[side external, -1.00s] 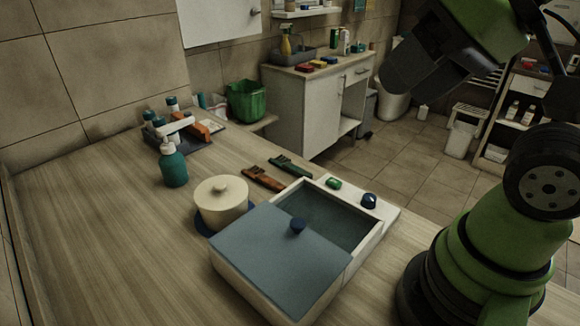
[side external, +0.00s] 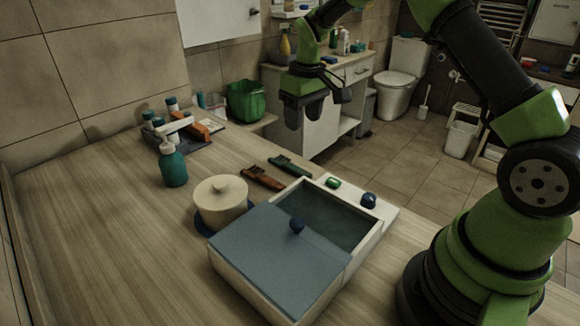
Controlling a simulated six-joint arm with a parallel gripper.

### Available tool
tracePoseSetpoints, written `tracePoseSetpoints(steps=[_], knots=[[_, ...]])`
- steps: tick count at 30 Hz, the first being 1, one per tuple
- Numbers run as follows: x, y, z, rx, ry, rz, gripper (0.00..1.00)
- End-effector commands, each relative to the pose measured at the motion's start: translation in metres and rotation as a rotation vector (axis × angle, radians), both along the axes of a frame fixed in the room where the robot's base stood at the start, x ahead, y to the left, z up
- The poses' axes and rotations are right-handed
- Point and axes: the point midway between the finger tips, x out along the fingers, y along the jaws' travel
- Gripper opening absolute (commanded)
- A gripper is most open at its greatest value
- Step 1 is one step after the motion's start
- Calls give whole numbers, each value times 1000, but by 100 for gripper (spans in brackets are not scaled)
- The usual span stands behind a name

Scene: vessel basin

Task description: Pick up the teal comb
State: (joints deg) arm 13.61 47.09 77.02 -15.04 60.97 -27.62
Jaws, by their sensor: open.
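The teal comb (side external: 290,166) is a dark green-teal piece lying flat on the wooden counter, behind the basin box. A brown-orange comb (side external: 263,178) lies just to its left and nearer, roughly parallel to it. My gripper (side external: 304,122) hangs in the air above and behind the teal comb, with its fingers pointing down. It is open, and nothing shows between the fingers.
A basin (side external: 347,218) with a partly covering blue-grey lid (side external: 270,262) fills the front middle. A cream lidded pot (side external: 220,204) stands left of it, and a teal bottle (side external: 173,167) farther left. A rack (side external: 180,132) is at the back left. The left counter is clear.

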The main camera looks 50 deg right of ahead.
Motion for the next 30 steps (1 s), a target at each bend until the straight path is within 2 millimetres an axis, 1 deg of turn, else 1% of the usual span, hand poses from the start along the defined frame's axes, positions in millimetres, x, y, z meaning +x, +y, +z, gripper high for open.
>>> tracePoseSetpoints(steps=[1, 4, 8, 15, 20, 23, 27, 30], knots=[[2, -5, -17, 0, 25, 8, 53], [5, -13, -38, -3, 54, 25, 53], [5, -16, -53, -4, 70, 36, 53], [5, -16, -88, -3, 72, 37, 53], [5, -16, -100, -4, 70, 36, 53], [4, -15, -113, -3, 72, 37, 53], [4, -14, -136, -2, 72, 36, 53], [4, -14, -146, -4, 69, 37, 53]])
